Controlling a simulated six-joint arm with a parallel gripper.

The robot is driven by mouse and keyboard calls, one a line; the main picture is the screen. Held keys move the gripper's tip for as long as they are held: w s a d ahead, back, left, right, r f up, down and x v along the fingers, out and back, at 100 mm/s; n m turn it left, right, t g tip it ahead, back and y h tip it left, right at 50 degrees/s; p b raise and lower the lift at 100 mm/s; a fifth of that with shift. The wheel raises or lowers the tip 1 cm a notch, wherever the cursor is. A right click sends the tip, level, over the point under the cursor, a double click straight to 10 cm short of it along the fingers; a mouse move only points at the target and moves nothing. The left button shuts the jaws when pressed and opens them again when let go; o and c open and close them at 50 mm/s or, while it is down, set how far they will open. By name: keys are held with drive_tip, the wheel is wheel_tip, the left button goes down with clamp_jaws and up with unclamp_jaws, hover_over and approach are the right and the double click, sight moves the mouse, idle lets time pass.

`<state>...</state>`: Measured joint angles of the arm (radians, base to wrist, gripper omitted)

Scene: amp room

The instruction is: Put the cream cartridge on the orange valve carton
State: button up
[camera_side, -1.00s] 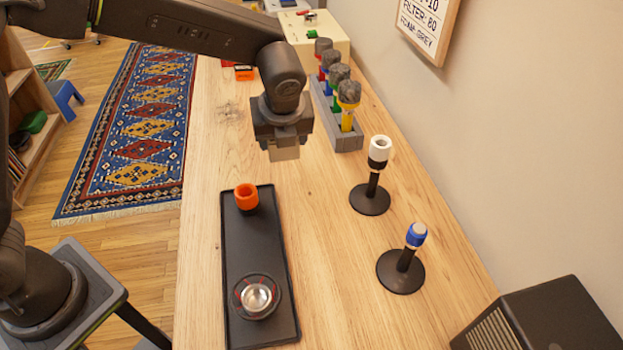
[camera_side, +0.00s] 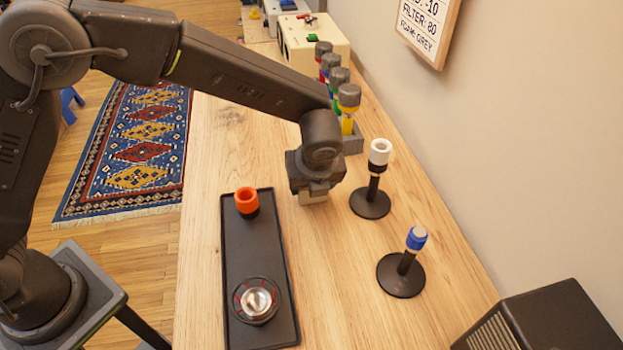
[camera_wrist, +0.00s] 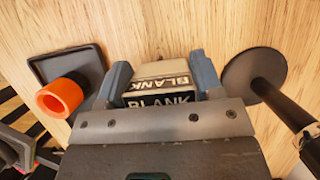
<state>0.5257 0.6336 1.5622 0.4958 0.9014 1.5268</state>
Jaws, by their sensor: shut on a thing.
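My gripper (camera_side: 313,190) is shut on the cream cartridge (camera_side: 312,198), low over the table between the black tray and the stand with the white top. In the wrist view the cartridge (camera_wrist: 160,69), with a black "BLANK" label, sits between the two gripper fingers (camera_wrist: 162,82). I cannot tell whether it touches the wood. The orange valve carton does not show now; my arm covers the back part of the table where an orange box stood earlier.
Stands with a white top (camera_side: 380,152) and a blue top (camera_side: 416,239) are to the right. A rack of several coloured handles (camera_side: 348,100) is behind. A black speaker (camera_side: 550,325) stands front right.

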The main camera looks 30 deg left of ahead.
drive_tip(key=o, duration=0.9)
drive_tip(key=shift+f, duration=0.1)
drive_tip(key=shift+o, duration=0.2)
drive_tip(key=v, duration=1.2)
